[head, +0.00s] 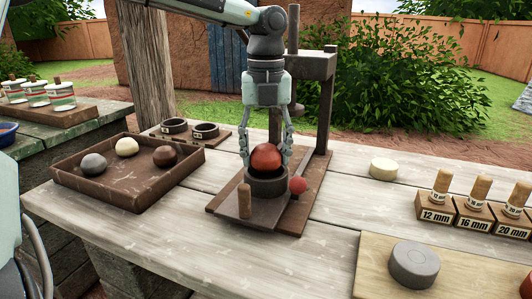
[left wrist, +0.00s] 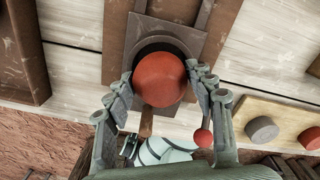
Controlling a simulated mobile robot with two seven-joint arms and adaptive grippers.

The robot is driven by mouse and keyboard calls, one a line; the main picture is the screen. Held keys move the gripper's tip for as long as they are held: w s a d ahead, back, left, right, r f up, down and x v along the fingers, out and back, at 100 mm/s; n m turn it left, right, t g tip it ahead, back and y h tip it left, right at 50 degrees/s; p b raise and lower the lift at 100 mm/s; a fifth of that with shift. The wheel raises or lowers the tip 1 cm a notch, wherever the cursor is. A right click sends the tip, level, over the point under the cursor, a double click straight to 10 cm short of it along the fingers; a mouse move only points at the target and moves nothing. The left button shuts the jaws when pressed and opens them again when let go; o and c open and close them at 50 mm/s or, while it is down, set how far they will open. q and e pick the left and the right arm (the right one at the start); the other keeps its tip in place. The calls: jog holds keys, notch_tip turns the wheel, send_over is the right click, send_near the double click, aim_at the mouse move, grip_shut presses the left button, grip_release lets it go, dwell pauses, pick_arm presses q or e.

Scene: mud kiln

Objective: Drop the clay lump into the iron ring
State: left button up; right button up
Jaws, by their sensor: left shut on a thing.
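The clay lump (head: 266,158) is a round red-brown ball. My left gripper (head: 266,150) points down and is shut on it, with a finger on either side. The lump also shows between the fingers in the left wrist view (left wrist: 160,79). The iron ring (head: 266,186) is a dark, thick-walled cylinder on the base plate of a press, directly under the lump. The lump is at the ring's mouth; I cannot tell whether it touches the rim. In the left wrist view the ring's dark opening (left wrist: 150,47) is partly hidden behind the lump. My right gripper is not in view.
The press has a dark upright post (head: 325,105), a wooden peg (head: 244,200) and a red knob (head: 298,186) close to the ring. A wooden tray (head: 120,182) with three balls stands left. A board with a grey disc (head: 414,262) and labelled blocks (head: 434,208) are right.

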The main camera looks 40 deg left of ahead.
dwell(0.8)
pick_arm(q)
jog(key=shift+f+b, duration=0.6)
jog(key=shift+b, duration=0.2)
dwell(0.7)
jog(key=o, duration=1.4)
jog(key=shift+r, duration=0.1)
notch_tip(320, 180, up, 12)
jog(key=shift+f, duration=0.1)
